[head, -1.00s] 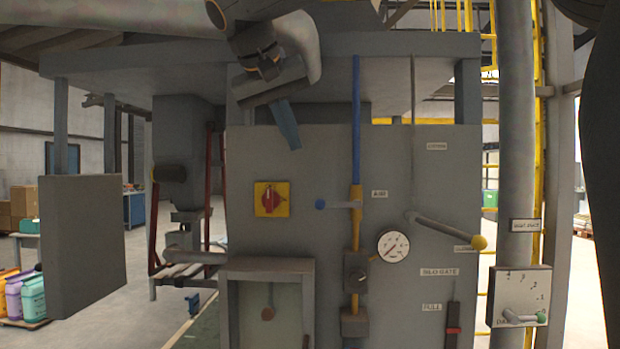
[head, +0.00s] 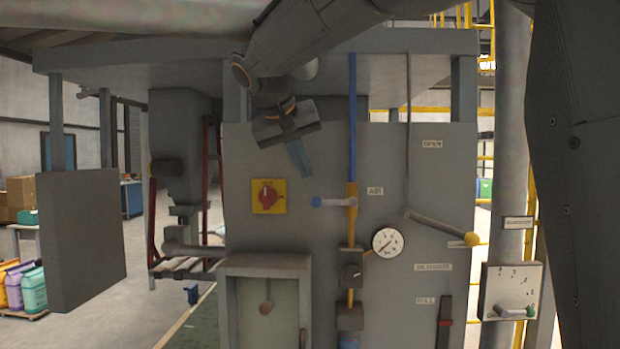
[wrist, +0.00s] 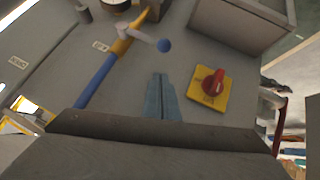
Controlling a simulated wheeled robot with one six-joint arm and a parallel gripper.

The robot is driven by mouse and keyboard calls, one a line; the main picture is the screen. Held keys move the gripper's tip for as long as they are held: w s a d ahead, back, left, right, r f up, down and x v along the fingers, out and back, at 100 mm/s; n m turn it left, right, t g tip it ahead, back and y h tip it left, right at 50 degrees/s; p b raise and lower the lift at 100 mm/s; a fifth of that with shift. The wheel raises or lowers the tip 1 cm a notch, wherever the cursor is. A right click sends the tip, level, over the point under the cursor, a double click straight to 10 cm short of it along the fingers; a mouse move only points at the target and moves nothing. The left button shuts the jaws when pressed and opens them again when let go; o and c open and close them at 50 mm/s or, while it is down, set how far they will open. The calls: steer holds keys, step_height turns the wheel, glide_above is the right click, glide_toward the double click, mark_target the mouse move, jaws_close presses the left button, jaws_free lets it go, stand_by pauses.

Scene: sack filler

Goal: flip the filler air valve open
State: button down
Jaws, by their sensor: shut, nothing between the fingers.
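The air valve is a grey lever with a blue knob (head: 316,202) on the yellow and blue vertical pipe (head: 352,140), beside an AIR label (head: 375,191). The lever points left, level and across the pipe. In the wrist view its blue knob (wrist: 164,46) lies beyond the fingertips. My gripper (head: 303,170) is shut and empty, up and left of the knob and apart from it. Its blue fingers also show together in the wrist view (wrist: 163,85).
A red rotary switch on a yellow plate (head: 268,196) is left of the knob. A gauge (head: 388,242) and a long lever with a yellow knob (head: 471,239) are to the right. A boxed hatch (head: 265,262) stands below.

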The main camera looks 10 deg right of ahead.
mark_target(334, 202)
steer(key=f, duration=0.2)
steer(key=d+f+p, duration=0.1)
steer(key=f, duration=0.1)
steer(key=shift+s+d, duration=0.15)
steer(key=shift+s, duration=0.05)
steer(key=shift+f, duration=0.15)
